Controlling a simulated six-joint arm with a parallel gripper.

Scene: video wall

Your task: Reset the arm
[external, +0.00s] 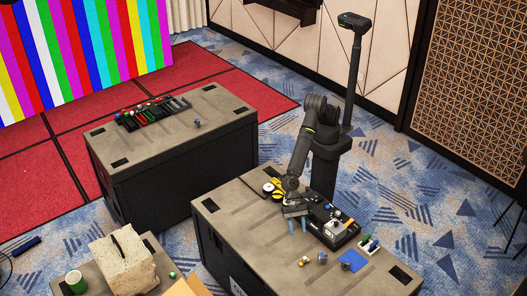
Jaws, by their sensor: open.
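My gripper (297,226) points down over the near crate table (240,220). A yellow and black item (272,188) lies to the left, behind my gripper. How far the fingertips are above the table is hard to tell.
Small parts (304,261) and a blue piece (353,260) lie near the table's front right. A second crate table (215,112) holds a dark organizer (153,111). A pale block (123,262) and green can (75,282) stand lower left. The near table's left part is clear.

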